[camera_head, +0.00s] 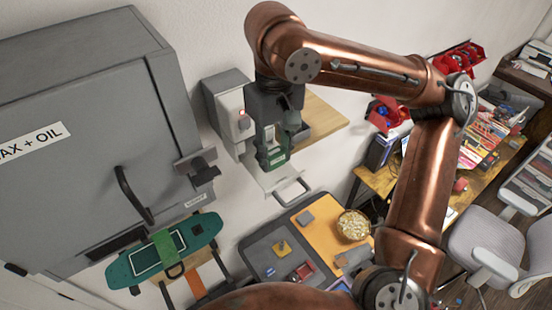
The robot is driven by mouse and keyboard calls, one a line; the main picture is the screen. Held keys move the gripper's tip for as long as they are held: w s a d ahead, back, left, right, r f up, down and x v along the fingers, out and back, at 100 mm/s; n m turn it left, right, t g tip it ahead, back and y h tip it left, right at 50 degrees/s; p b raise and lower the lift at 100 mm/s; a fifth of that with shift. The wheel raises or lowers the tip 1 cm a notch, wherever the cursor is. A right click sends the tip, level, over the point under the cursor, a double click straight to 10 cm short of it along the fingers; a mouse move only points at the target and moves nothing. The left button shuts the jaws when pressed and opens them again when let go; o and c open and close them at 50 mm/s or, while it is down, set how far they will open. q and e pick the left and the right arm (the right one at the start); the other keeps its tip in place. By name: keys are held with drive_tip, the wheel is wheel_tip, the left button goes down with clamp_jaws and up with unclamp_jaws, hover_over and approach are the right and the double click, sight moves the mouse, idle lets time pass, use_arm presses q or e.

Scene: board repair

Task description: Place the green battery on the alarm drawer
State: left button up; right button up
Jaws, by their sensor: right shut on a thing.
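The alarm (225,105) is a grey-white wall box with a small red light on its front. Its drawer (262,181) sticks out below, pulled open, with a bar handle at its front. My right gripper (273,147) points down in front of the box, above the drawer. It is shut on the green battery (275,158), a small green block with a paler face. The gripper covers part of the battery, and I cannot tell whether the battery touches the drawer. My left gripper is not in view.
A big grey cabinet (90,130) with a handle stands at left. Below it a green skateboard-like board (200,229) rests on a stand. A grey and orange work surface (262,249) holds a popcorn bowl (353,225) and small parts. A wooden shelf (322,117) sits behind the gripper.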

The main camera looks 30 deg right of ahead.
sight(276, 174)
drive_tip(key=shift+w+d+f, duration=0.4)
drive_tip(key=shift+f, duration=0.25)
drive_tip(key=f, duration=0.1)
drive_tip(key=f+p, duration=0.1)
drive_tip(key=f, duration=0.1)
drive_tip(key=shift+w+d+f+p, duration=0.25)
drive_tip(key=shift+w+f+p, duration=0.1)
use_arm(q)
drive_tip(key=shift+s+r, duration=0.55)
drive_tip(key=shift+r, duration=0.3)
use_arm(e)
drive_tip(key=shift+f, duration=0.2)
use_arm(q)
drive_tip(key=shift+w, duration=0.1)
use_arm(e)
drive_tip(key=shift+f, duration=0.15)
drive_tip(key=o, duration=1.1)
use_arm(q)
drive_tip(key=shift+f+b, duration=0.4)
drive_tip(key=shift+b, duration=0.05)
use_arm(e)
drive_tip(key=shift+r, duration=6.2)
